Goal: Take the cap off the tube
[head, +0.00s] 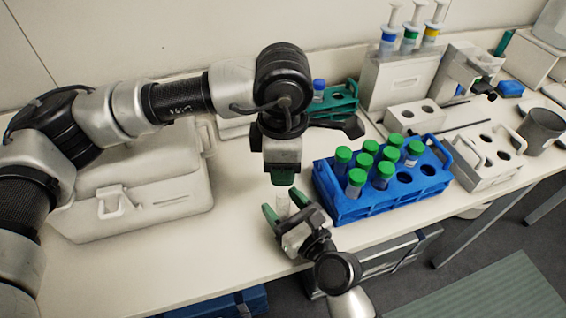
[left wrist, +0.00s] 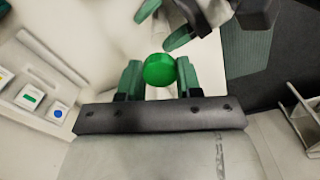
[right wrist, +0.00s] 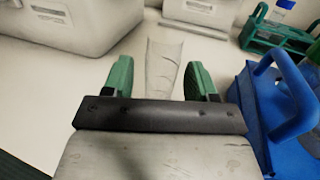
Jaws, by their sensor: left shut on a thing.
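My left gripper (head: 283,180) points down above my right gripper. In the left wrist view it is shut on a round green cap (left wrist: 158,70). A clear tube (right wrist: 163,68) with no cap visible on it shows between the fingers of my right gripper (right wrist: 158,80). In the head view the tube (head: 283,206) is small and partly hidden by the fingers of my right gripper (head: 284,208), directly below the left one. The right fingers stand apart, with gaps beside the tube. The tube's lower end is hidden.
A blue rack (head: 400,193) with several green-capped tubes stands just right of the grippers. A green rack (head: 345,103) with a blue-capped tube is behind. A white case (head: 150,190) lies to the left. The table's front edge (head: 230,287) is close; the tabletop between the case and rack is clear.

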